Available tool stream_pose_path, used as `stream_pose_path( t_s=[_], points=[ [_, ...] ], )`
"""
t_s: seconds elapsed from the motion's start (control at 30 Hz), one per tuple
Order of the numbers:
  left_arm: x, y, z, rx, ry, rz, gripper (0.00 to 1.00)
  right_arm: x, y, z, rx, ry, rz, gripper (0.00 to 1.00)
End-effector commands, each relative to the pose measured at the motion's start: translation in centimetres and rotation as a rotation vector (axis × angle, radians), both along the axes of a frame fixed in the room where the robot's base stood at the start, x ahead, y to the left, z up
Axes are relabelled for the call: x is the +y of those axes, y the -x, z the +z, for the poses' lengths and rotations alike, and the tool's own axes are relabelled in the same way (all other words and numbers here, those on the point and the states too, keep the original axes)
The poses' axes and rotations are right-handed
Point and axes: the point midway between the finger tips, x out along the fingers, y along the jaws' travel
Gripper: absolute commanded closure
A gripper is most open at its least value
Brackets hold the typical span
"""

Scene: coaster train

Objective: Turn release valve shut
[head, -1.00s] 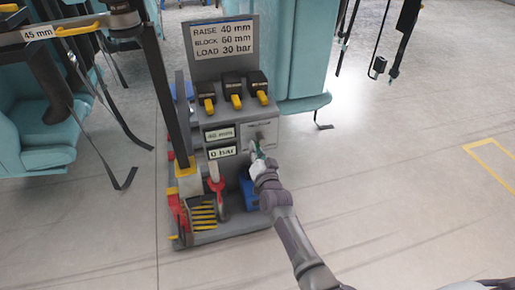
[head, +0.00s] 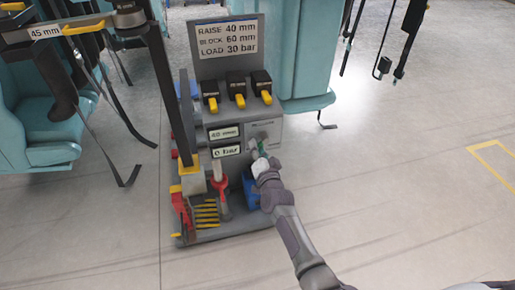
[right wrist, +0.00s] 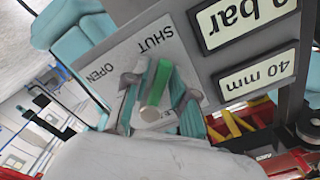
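The release valve is a green lever (right wrist: 160,80) on a grey plate (right wrist: 185,50) marked SHUT and OPEN in the right wrist view. The lever lies on the SHUT side of the plate's middle. In the head view my right gripper (head: 261,152) is at the valve on the right of the console front (head: 205,133). Its wrist hides part of the plate. My left gripper is not identifiable in the head view.
The console displays (right wrist: 240,20) read 0 bar and 40 mm. A red-handled jack (head: 220,190) and blue box (head: 250,190) are low down. Teal seats (head: 40,120) stand left. The floor right is clear.

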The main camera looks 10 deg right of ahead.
Motion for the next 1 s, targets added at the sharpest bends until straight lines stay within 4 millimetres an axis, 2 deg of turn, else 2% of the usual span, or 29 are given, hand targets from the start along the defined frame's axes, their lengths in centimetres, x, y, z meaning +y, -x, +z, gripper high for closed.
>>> stream_pose_path(
  t_s=[0.33, 0.47, 0.8, 1.0],
  points=[
    [0.0, 0.0, 0.0, 0.003, 0.000, -0.001, 0.60, 0.0, 0.1, 0.0, 0.000, 0.002, 0.000, 0.61],
    [0.0, 0.0, 0.0, 0.002, -0.001, -0.001, 0.60, 0.0, 1.2, -0.1, 0.001, 0.001, 0.000, 0.61],
    [0.0, 0.0, 0.0, 0.002, -0.001, -0.001, 0.60, -0.3, 8.2, -0.1, 0.001, 0.002, 0.000, 0.61],
    [0.0, 0.0, 0.0, 0.002, 0.000, 0.000, 0.60, -0.4, 11.1, -0.1, 0.001, 0.002, -0.001, 0.61]
  ],
)
